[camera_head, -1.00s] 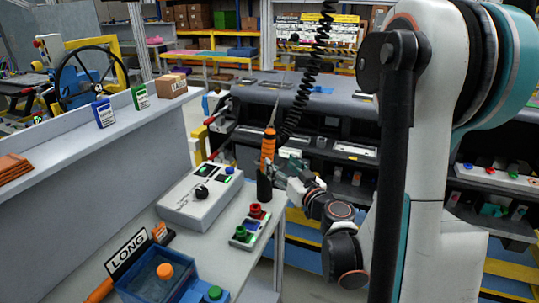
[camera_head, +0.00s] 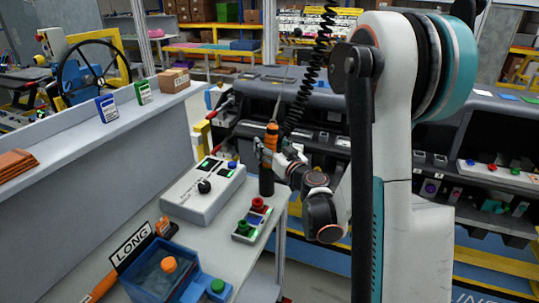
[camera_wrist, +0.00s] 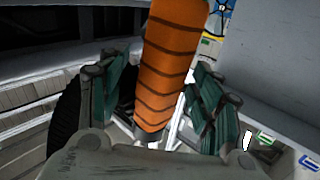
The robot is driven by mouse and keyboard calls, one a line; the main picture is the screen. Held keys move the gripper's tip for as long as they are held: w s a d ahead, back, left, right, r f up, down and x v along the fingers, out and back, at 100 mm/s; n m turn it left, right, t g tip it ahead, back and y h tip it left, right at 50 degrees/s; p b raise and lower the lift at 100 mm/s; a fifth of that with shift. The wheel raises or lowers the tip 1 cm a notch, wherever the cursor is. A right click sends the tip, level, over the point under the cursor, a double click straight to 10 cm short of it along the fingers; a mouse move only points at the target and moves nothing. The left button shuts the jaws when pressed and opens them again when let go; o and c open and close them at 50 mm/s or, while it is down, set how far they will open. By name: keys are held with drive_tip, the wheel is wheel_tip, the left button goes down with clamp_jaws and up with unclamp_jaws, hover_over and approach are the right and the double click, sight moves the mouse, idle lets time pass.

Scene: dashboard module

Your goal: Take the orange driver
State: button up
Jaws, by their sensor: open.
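The orange driver (camera_head: 271,137) has dark bands on its handle and stands upright above a black cylinder (camera_head: 266,182) at the table's far right corner. In the wrist view, the driver (camera_wrist: 168,65) runs between the two green-padded fingers of my gripper (camera_wrist: 158,85). The fingers are open, one on each side of the handle, with a visible gap on the right; contact on the left is unclear. In the head view, my gripper (camera_head: 266,154) is at the driver's lower handle, partly covering it. The driver's lower end is hidden there.
A grey control box (camera_head: 203,191), a small button panel (camera_head: 252,222) and a blue bin (camera_head: 160,270) stand on the table. A black coiled cord (camera_head: 305,90) hangs behind the driver.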

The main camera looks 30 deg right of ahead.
drive_tip(key=shift+c, duration=0.5)
clamp_jaws()
drive_tip(key=shift+r, duration=0.1)
